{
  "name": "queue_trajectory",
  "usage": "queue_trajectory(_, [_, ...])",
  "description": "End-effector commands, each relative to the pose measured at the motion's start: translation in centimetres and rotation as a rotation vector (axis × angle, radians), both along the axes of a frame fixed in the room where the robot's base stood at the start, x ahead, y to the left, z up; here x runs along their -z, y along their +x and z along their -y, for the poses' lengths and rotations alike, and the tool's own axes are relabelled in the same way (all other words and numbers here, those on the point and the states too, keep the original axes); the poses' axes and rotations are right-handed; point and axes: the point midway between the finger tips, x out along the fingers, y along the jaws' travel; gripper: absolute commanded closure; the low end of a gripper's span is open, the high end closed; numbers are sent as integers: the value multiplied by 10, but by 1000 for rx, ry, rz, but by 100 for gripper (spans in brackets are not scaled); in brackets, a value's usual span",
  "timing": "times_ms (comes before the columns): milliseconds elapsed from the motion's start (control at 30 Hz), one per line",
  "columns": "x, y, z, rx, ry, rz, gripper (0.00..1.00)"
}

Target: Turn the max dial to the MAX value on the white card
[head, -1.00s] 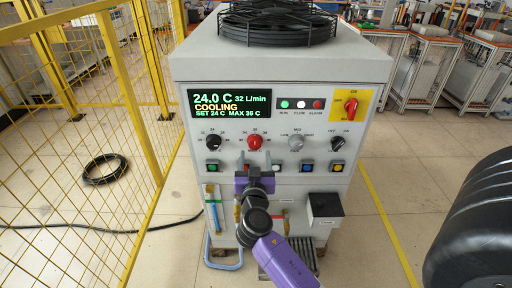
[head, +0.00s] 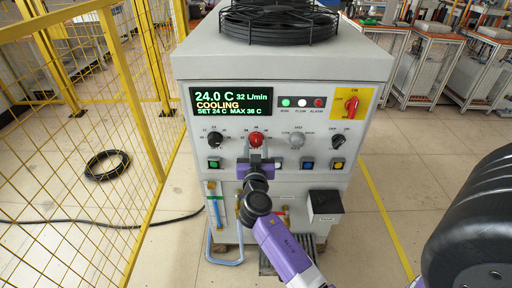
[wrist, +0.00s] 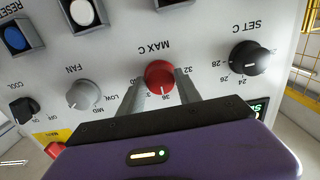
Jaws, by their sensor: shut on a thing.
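The max dial (head: 256,138) is the red knob on the front panel of the grey cabinet. In the wrist view the red dial (wrist: 158,74) sits under the upside-down "MAX C" lettering, with 32 and 36 legible beside it. My gripper (head: 257,153) reaches it from below. In the wrist view my gripper (wrist: 160,88) has one finger on each side of the dial and is shut on it. The display (head: 232,102) reads 24.0 C, 32 L/min, COOLING, SET 24 C, MAX 36 C. I cannot make out a white card in these views.
The black set dial (head: 215,139) is left of the red one; the grey fan dial (head: 297,141) and a black switch (head: 337,142) are right. Coloured buttons line the panel below. A yellow mesh fence (head: 80,120) stands left, a black ribbed object (head: 475,225) right.

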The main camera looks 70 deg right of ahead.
Motion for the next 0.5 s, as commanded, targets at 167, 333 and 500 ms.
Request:
queue_trajectory(167, [0, 0, 0, 0, -4, -9, 100])
queue_trajectory(333, [1, 0, 0, 0, -23, -55, 100])
queue_trajectory(500, [2, 0, -1, -2, -61, -148, 100])
